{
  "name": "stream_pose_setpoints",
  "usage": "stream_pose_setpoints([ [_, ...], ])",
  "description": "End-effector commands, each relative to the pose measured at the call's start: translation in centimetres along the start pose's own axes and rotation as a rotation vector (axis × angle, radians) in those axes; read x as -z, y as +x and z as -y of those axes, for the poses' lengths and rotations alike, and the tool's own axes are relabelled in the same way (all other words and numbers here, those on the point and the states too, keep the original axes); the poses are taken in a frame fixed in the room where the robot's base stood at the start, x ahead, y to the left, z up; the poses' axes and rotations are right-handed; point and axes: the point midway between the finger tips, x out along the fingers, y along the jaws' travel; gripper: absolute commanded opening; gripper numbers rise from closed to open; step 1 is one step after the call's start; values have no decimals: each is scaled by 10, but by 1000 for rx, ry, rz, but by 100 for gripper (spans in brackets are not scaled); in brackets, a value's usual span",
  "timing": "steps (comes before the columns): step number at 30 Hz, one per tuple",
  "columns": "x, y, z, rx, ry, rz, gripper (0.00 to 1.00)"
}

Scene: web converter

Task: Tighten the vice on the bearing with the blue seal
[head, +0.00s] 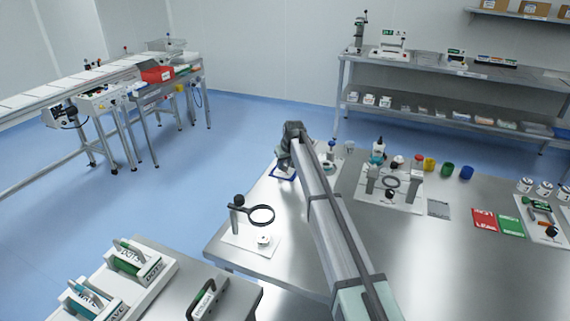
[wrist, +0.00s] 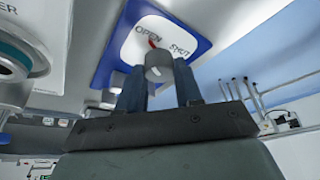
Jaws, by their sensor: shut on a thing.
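My gripper (wrist: 160,77) is shut on a grey round knob (wrist: 158,66) in the wrist view, one dark finger on each side. The knob stands on a white plate with a blue border (wrist: 103,75), marked OPEN and SHUT. A red mark beside the knob lies at the end of the word OPEN. A round part with a teal ring (wrist: 14,58) is cut off at the left edge; I cannot tell whether it is the bearing. In the head view my gripper (head: 284,163) is low over the blue-bordered plate (head: 281,177). My arm hides part of the bench behind it.
The steel bench (head: 460,260) carries a magnifier (head: 262,215) on a white sheet left of my arm. Right of it stand a fixture with a ring (head: 391,182), coloured pots (head: 447,169), and red (head: 484,220) and green (head: 511,226) cards. The bench's front right is clear.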

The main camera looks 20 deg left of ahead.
Motion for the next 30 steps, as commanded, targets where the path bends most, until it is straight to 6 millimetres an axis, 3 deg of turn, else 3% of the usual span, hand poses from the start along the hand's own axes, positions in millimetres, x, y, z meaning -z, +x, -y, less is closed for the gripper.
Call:
stream_pose_setpoints([
  [6,0,0,0,0,0,0,4],
  [22,0,0,2,-104,250,0,4],
  [30,0,0,2,-115,280,0,4],
])
